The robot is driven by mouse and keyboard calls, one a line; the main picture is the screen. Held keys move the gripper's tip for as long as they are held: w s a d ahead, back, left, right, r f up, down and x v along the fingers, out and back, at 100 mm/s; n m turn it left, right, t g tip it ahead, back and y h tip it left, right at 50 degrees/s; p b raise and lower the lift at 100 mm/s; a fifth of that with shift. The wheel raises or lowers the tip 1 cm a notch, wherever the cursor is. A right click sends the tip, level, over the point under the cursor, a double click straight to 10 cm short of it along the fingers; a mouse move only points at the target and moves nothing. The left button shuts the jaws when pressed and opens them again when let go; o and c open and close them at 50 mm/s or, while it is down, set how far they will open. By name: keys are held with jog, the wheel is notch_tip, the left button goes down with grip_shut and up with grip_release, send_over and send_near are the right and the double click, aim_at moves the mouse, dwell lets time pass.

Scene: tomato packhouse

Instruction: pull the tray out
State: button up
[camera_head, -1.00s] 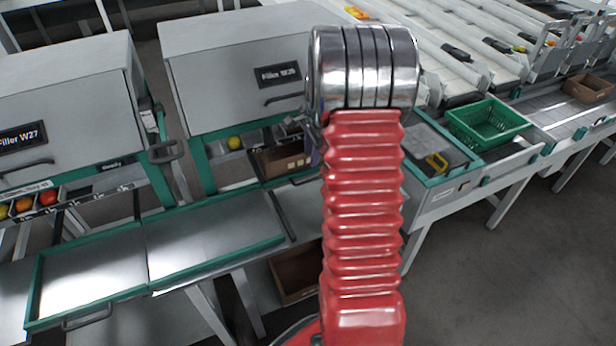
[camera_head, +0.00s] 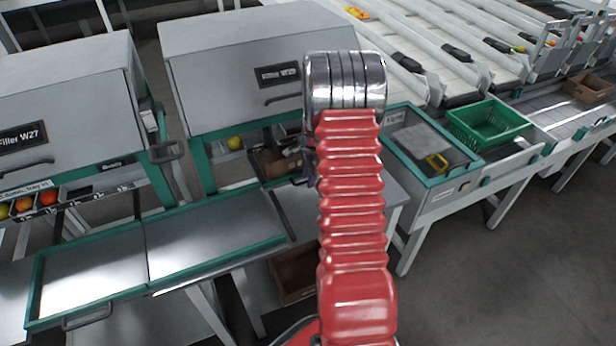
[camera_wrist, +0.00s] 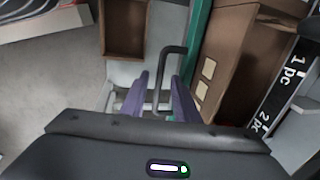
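My gripper (camera_wrist: 160,84) shows in the wrist view as two purple fingers standing apart. A dark U-shaped handle (camera_wrist: 165,66) reaches between them, and I cannot tell whether either finger touches it. A teal rim (camera_wrist: 198,35) runs beside the handle. In the head view, shallow metal trays with teal rims lie in front of the fillers: one at the left (camera_head: 92,272) with a dark front handle (camera_head: 87,316), and one in the middle (camera_head: 213,240). My red arm hides most of my gripper there. Which tray carries the handle between my fingers is unclear.
A cardboard box (camera_wrist: 228,55) stands close right of the fingers in the wrist view. Another brown box (camera_wrist: 124,28) lies lower, at upper left. In the head view, a green crate (camera_head: 488,122) sits on the line at right. The floor (camera_head: 480,290) at lower right is clear.

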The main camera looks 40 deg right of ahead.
grip_shut()
dwell(0.3)
dwell(0.5)
